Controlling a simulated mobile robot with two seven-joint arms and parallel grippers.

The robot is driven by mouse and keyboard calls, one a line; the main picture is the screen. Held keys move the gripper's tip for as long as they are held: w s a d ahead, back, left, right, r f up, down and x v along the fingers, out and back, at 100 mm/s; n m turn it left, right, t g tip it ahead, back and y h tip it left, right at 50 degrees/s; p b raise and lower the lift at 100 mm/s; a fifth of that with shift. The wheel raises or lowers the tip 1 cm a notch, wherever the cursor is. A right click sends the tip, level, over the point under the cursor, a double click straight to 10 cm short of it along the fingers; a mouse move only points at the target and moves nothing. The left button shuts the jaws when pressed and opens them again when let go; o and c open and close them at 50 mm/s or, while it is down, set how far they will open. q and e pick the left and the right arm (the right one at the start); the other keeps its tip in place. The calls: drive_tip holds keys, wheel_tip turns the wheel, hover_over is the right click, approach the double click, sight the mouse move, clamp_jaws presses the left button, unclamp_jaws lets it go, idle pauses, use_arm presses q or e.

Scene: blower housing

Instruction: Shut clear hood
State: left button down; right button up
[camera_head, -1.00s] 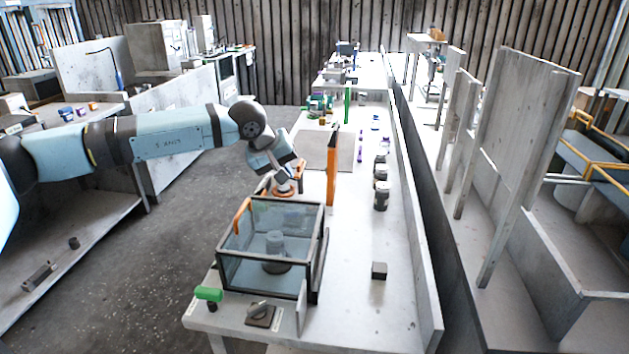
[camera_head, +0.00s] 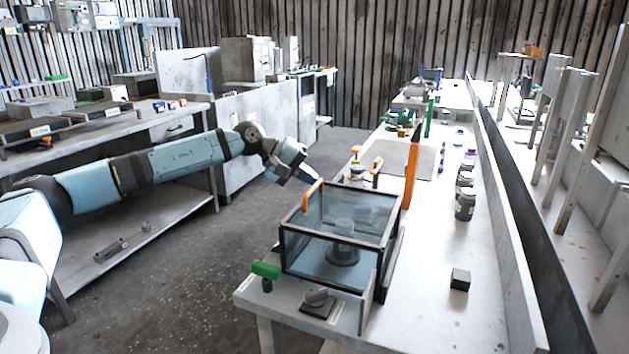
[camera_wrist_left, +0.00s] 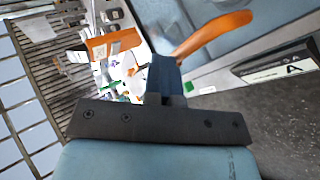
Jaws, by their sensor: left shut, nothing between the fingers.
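The clear hood (camera_head: 345,212) is a see-through box top with a dark frame on the near part of the workbench. Its top panel looks flat across the box, but I cannot tell whether it is fully seated. An orange handle (camera_head: 313,195) stands on its left edge and also shows in the left wrist view (camera_wrist_left: 215,35). A grey cylindrical part (camera_head: 343,243) is inside. My left gripper (camera_head: 312,179) is shut and empty, just behind the handle; in the left wrist view its fingers (camera_wrist_left: 163,72) are together, apart from the handle. My right gripper is out of view.
A green-handled piece (camera_head: 266,270) and a small dark plate with a knob (camera_head: 318,300) are at the bench's front. Dark jars (camera_head: 465,203) and a black block (camera_head: 460,279) lie right.

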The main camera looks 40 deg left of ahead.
use_arm(q)
drive_tip(key=shift+f, duration=0.25)
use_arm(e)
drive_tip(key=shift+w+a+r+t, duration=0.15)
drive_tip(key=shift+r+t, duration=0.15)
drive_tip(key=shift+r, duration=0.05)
use_arm(q)
drive_tip(key=shift+r, duration=0.15)
drive_tip(key=w+d+r+p+v, duration=0.1)
drive_tip(key=r+p+v, duration=0.1)
drive_tip(key=v, duration=0.9)
drive_tip(key=shift+s+r, duration=0.2)
drive_tip(key=shift+r, duration=0.2)
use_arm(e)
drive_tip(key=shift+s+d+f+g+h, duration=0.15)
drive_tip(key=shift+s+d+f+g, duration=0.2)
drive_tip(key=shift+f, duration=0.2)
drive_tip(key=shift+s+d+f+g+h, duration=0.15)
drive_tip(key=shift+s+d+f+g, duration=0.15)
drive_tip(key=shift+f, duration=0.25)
use_arm(q)
drive_tip(key=shift+a, duration=0.1)
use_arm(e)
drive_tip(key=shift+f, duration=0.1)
